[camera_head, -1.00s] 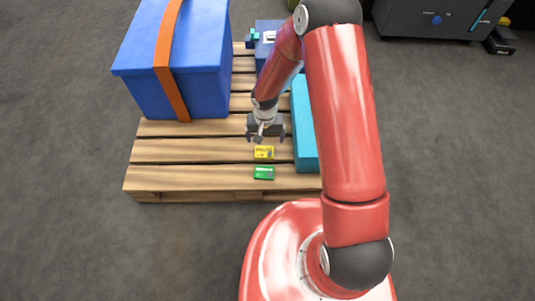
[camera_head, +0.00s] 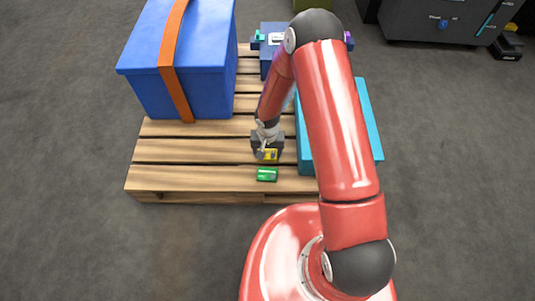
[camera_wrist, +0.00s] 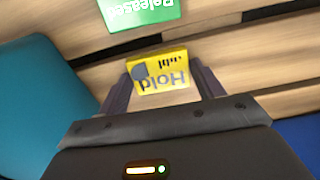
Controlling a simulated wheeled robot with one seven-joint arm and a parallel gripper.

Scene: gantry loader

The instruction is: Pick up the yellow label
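The yellow label (camera_head: 269,155) lies on the wooden pallet, partly hidden by my gripper in the head view. In the wrist view the yellow label (camera_wrist: 160,72) reads "Hold" upside down and sits between the two dark fingers. My gripper (camera_head: 267,156) is low over the pallet at the label. In the wrist view my gripper (camera_wrist: 162,84) has its fingers apart, one on each side of the label, with narrow gaps. Whether the fingertips touch the pallet I cannot tell.
A green label (camera_head: 267,174) marked "Released" lies just in front of the yellow one. A teal box (camera_head: 368,120) stands close on the right. A large blue box with an orange strap (camera_head: 205,80) stands at the back left. The pallet's left front (camera_head: 190,178) is clear.

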